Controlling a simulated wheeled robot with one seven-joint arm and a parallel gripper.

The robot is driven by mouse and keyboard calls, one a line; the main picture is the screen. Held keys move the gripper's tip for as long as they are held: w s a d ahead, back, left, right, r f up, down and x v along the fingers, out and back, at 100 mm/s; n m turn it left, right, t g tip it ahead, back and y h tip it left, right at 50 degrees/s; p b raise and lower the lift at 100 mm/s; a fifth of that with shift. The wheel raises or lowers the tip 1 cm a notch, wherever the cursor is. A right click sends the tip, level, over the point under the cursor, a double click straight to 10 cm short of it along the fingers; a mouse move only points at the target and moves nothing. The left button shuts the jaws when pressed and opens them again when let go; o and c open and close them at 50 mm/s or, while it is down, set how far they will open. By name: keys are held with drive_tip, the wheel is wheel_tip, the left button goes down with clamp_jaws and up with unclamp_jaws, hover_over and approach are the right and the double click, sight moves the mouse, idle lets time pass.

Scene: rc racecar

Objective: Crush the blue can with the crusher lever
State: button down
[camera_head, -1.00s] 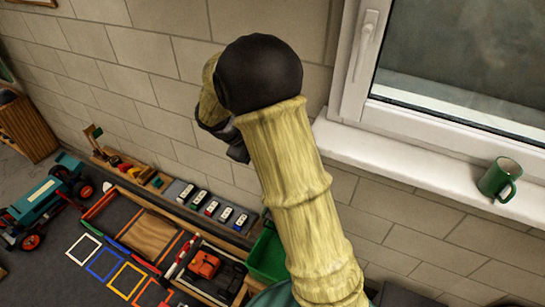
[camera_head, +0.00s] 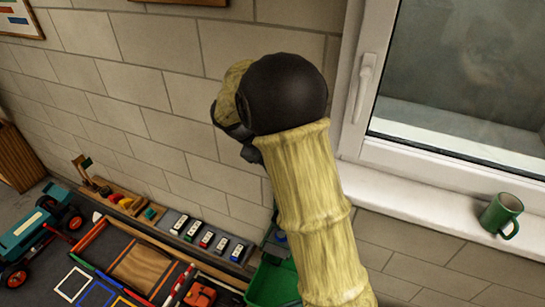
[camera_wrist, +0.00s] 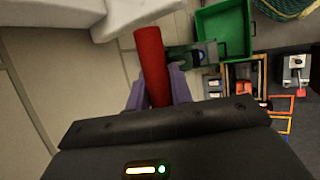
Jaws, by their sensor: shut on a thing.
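In the wrist view a red cylindrical handle (camera_wrist: 152,60), which looks like the crusher lever's grip, stands between the purple fingers of my gripper (camera_wrist: 158,82). The fingers are shut on it, and its upper end sticks out past them. Just right of the handle is a grey-green crusher body (camera_wrist: 182,55) with a small blue spot (camera_wrist: 201,57) in it, possibly the blue can. In the head view a small blue patch (camera_head: 281,237) shows beside my arm, above the green bin. My arm hides most of the crusher there, and my gripper is out of sight.
A green bin (camera_head: 272,284) is below the crusher. A windowsill (camera_head: 415,207) with a green mug (camera_head: 501,215) juts out at right. Toy cars (camera_head: 207,240) line a shelf along the block wall, and a teal toy vehicle (camera_head: 35,229) is at far left.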

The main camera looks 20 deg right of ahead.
drive_tip(key=c, duration=1.3)
unclamp_jaws()
drive_tip(key=shift+w, duration=0.1)
drive_tip(key=shift+o, duration=0.2)
drive_tip(key=shift+r, duration=0.1)
drive_tip(key=b+v, duration=0.4)
drive_tip(key=v, duration=1.3)
drive_tip(key=shift+a, duration=0.1)
drive_tip(key=s+d+f+m+y+b, duration=0.2)
drive_tip(key=s+f, duration=0.4)
drive_tip(key=f, duration=0.3)
drive_tip(key=s+d+f+m+t+y+b, duration=0.1)
drive_tip(key=s+f+m, duration=0.3)
drive_tip(key=f, duration=0.5)
drive_tip(key=s+d+f+m+y+b, duration=0.3)
drive_tip(key=s+d+f, duration=0.1)
drive_tip(key=s+f, duration=0.4)
drive_tip(key=shift+s+f+t+y, duration=0.3)
drive_tip(key=shift+f+y, duration=0.1)
drive_tip(key=shift+f, duration=0.5)
